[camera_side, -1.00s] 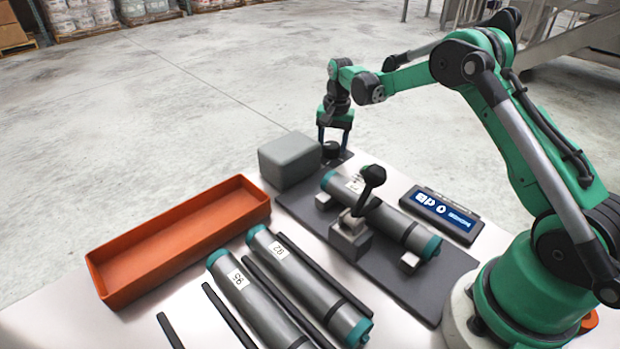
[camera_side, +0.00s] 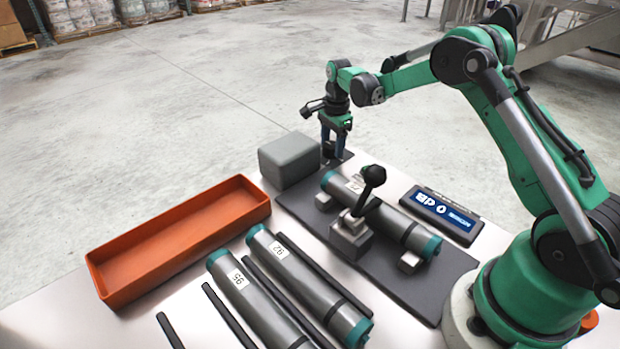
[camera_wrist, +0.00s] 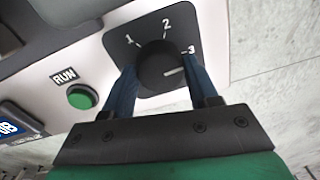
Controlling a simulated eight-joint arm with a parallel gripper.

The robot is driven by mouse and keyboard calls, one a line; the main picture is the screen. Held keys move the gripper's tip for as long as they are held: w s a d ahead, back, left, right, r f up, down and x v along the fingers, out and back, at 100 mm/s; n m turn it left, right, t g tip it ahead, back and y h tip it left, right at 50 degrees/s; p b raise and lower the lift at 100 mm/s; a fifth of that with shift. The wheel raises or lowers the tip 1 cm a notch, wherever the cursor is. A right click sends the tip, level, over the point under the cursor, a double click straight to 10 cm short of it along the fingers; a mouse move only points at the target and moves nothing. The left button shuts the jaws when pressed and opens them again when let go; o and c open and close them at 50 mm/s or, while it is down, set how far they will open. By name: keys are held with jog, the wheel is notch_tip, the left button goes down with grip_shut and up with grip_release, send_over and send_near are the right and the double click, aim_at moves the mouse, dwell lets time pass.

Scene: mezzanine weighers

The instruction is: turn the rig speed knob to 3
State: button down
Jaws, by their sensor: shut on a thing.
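The black speed knob (camera_wrist: 158,66) sits on a dark dial plate marked 1, 2 and 3 in the wrist view. Its white pointer line points toward the 3 (camera_wrist: 191,50) on the right. My gripper (camera_wrist: 160,80) has its two blue fingers on either side of the knob, shut on it. In the side view my gripper (camera_side: 333,150) points down at the far end of the rig, and its fingers cover much of the knob.
A green RUN button (camera_wrist: 82,96) lies left of the knob. A grey block (camera_side: 289,160) stands close to my gripper. A clamped roller (camera_side: 415,238), a black-knobbed lever (camera_side: 373,177) and a display (camera_side: 441,214) are nearer. An orange tray (camera_side: 180,238) and two rollers (camera_side: 310,290) lie at left.

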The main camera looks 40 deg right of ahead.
aim_at(333, 145)
jog(key=shift+m, duration=0.3)
jog(key=shift+c, duration=1.1)
grip_release()
jog(key=shift+r, duration=0.1)
jog(key=shift+s+r, duration=0.15)
jog(key=shift+r, duration=2.6)
